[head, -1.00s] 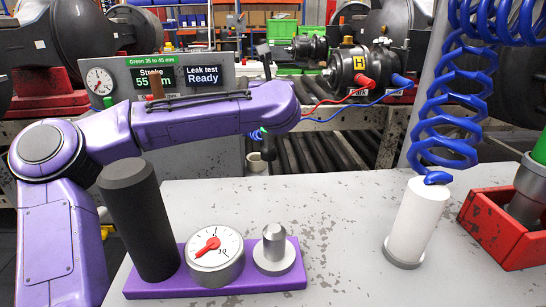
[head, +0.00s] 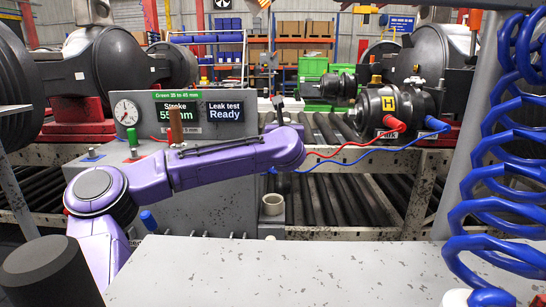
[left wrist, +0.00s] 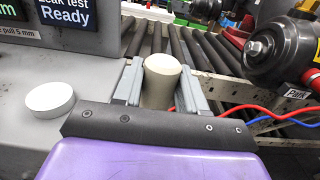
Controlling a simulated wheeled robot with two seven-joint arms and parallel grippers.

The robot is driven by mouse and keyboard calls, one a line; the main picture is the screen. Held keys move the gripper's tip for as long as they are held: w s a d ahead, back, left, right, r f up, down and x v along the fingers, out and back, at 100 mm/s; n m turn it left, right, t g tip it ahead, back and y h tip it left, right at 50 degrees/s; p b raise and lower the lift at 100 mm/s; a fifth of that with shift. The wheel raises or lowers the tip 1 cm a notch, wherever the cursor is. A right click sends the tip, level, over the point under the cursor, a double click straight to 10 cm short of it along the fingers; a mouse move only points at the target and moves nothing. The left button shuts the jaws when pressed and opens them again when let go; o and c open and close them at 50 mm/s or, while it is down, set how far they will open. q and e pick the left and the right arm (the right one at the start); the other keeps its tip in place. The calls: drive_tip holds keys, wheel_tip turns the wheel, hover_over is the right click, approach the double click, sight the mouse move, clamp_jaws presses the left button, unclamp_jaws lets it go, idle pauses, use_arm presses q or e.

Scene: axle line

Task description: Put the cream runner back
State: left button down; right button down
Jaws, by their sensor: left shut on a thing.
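The cream runner (left wrist: 160,84) is a short pale cylinder with a cream end face. In the left wrist view it sits between the two grey fingers of my left gripper (left wrist: 159,82), which is shut on it. Dark rollers show just beyond it. In the head view my left arm reaches across in front of the test console (head: 125,185), and its fingers are hidden behind the arm. A pale hollow cup shape (head: 272,204) shows below the arm at the console's right end; I cannot tell whether it is the runner. My right gripper is not in view.
A white disc (left wrist: 50,96) lies on the grey surface left of my fingers. Red and blue hoses run to a black valve body (head: 396,110) at right. A blue coiled hose (head: 500,150) hangs at right. A dark cylinder (head: 48,275) stands at front left. The grey bench (head: 300,275) looks bare.

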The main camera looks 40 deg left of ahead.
use_arm(q)
drive_tip(key=w+a+f+b, duration=0.1)
drive_tip(key=a+f+b, duration=0.1)
drive_tip(key=a+f, duration=0.3)
wheel_tip(320, 180, down, 4)
drive_tip(key=shift+w+a, duration=0.15)
drive_tip(key=shift+a, duration=0.15)
drive_tip(key=shift+f, duration=0.15)
drive_tip(key=c, duration=0.6)
unclamp_jaws()
